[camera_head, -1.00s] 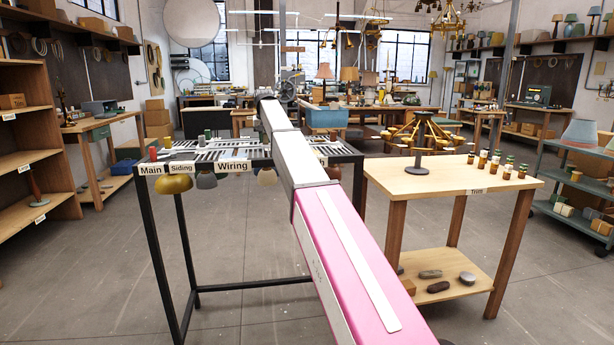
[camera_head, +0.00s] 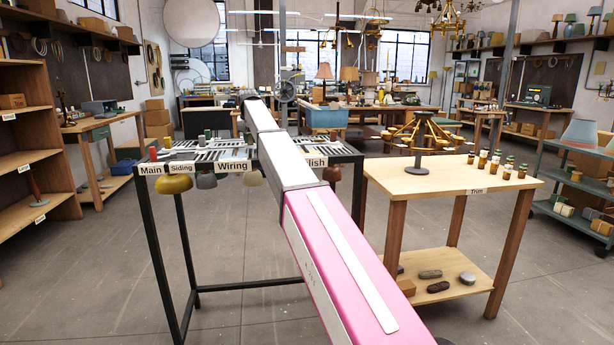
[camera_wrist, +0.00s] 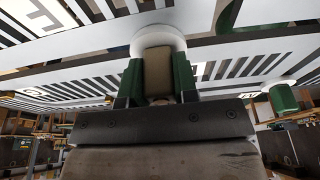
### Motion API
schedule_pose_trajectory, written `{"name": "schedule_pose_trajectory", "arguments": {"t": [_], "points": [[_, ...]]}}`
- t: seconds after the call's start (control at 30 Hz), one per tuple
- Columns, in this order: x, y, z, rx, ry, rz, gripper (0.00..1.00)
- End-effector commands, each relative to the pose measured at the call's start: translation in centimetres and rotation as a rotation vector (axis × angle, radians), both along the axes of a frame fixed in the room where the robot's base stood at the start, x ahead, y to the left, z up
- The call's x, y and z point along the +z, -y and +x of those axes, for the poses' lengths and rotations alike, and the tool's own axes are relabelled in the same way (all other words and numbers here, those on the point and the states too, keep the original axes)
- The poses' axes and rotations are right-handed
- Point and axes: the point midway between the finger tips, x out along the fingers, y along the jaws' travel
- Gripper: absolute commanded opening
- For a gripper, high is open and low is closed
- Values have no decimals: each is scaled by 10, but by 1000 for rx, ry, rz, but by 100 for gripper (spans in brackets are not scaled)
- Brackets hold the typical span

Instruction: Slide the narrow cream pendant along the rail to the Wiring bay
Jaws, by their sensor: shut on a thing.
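The slotted rail rack (camera_head: 225,153) carries pendants under signs for Main, Siding, Wiring and a partly covered sign ending in "lish". A cream-tan pendant (camera_head: 251,178) hangs at the right end of the Wiring sign (camera_head: 231,166), close to my arm. In the wrist view, my gripper (camera_wrist: 158,84) has its two green-padded fingers shut on a narrow cream-brown stem (camera_wrist: 158,70), below a round white collar. This looks like part of the cream pendant; its link to the shade is not visible. My arm hides my gripper in the head view.
A gold pendant (camera_head: 173,184) and a grey one (camera_head: 206,180) hang left of it; a brown one (camera_head: 331,173) hangs at the right. A green piece (camera_wrist: 283,98) is right of my gripper. The Trim table (camera_head: 440,183) stands right of the rack.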

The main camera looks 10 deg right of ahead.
Motion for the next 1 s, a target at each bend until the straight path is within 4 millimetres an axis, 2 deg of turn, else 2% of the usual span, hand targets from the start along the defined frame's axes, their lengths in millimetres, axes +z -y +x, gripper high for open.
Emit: {"name": "schedule_pose_trajectory", "arguments": {"t": [0.27,0.9,1.0], "points": [[0,-5,0,1,0,0,7],[0,-57,2,1,0,0,7],[0,-60,2,0,1,0,7]]}}
